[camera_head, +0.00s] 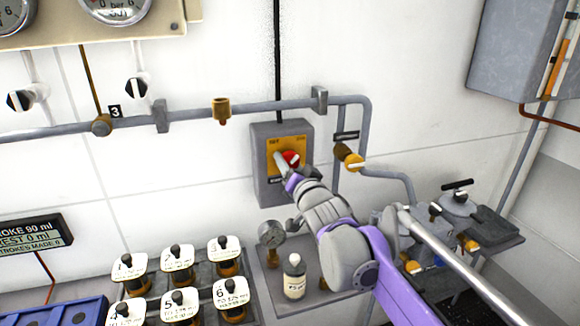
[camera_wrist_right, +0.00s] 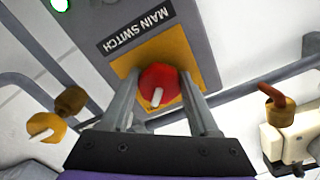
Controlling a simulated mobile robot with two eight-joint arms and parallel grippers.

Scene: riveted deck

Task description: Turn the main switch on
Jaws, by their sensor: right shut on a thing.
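The main switch is a red knob (camera_head: 291,158) on a yellow plate (camera_head: 275,148) on a grey wall box (camera_head: 262,190). In the right wrist view the knob (camera_wrist_right: 162,86) carries a white pointer mark, and the label MAIN SWITCH (camera_wrist_right: 137,35) reads upside down. My right gripper (camera_head: 287,170) reaches the box from the lower right. In the right wrist view its two fingers (camera_wrist_right: 160,82) are shut on the knob, one on each side. The fingers and wrist cover part of the knob in the head view. My left gripper is not in view.
A grey pipe (camera_head: 260,106) runs above the box. A yellow-handled valve (camera_head: 354,162) is close to its right. Below are a small gauge (camera_head: 271,233), a white bottle (camera_head: 294,277) and several numbered jars (camera_head: 177,262). A green light (camera_wrist_right: 60,4) glows at the wrist view's top left.

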